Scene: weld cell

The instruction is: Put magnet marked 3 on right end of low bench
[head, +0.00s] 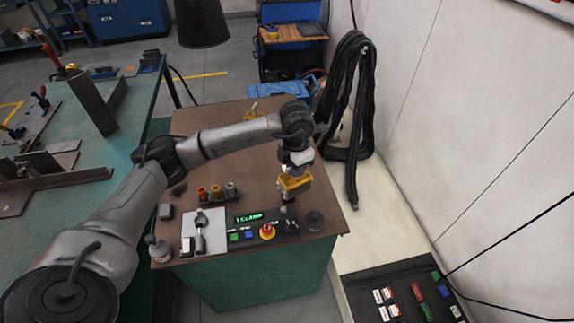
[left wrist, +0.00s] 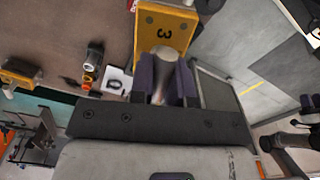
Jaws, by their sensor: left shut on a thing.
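The yellow magnet marked 3 (left wrist: 164,28) is in my left gripper (left wrist: 163,82), whose dark fingers are shut on its grey stem. In the head view the yellow magnet (head: 294,186) hangs below my left gripper (head: 295,168), over the right part of the low bench (head: 232,140). The bench has a brown top and green sides. I cannot tell for sure whether the magnet is clear of the top. My right gripper is not in view.
A control panel with a red emergency button (head: 267,231) and green display lies along the bench's front edge. A dark round puck (head: 315,221) sits at the front right corner. Another yellow object (head: 252,113) is at the back.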

